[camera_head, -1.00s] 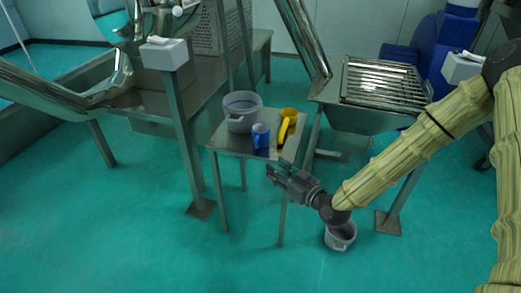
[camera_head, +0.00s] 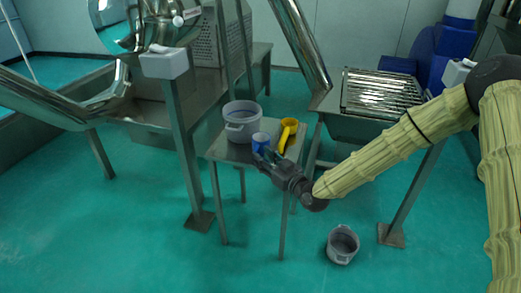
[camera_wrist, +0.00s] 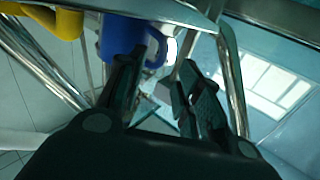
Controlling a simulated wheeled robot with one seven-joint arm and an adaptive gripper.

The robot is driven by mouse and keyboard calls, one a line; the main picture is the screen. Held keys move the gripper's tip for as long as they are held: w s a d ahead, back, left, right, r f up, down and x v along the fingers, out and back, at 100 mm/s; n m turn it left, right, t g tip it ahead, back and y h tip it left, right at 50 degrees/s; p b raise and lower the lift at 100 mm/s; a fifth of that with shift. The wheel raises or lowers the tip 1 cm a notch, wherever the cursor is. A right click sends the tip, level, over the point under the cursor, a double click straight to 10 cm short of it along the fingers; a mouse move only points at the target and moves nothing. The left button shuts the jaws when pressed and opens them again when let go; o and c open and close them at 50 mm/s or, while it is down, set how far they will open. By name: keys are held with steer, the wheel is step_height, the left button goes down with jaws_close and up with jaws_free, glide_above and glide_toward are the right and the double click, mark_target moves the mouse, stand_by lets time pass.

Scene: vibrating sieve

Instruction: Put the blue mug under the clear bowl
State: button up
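The blue mug (camera_head: 260,140) stands upright on a small metal table (camera_head: 225,152). In the wrist view, the mug (camera_wrist: 122,38) and its handle (camera_wrist: 159,46) are at the top. My gripper (camera_head: 264,157) is at the table's front edge, close to the mug. In the wrist view my gripper (camera_wrist: 164,62) is open, with its left fingertip overlapping the mug and its right fingertip right of the handle. I cannot tell whether they touch. A pale grey bowl with side handles (camera_head: 242,124) stands upright left of the mug; whether it is the clear bowl is uncertain.
A yellow scoop (camera_head: 287,134) lies right of the mug and also shows in the wrist view (camera_wrist: 50,18). A similar grey pot (camera_head: 342,246) stands on the floor. A metal sieve (camera_head: 382,92) is at right, a steel post (camera_head: 183,140) at left.

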mark_target(260, 148)
steer(key=shift+x, duration=1.2)
steer(key=shift+c, duration=0.2)
jaws_close()
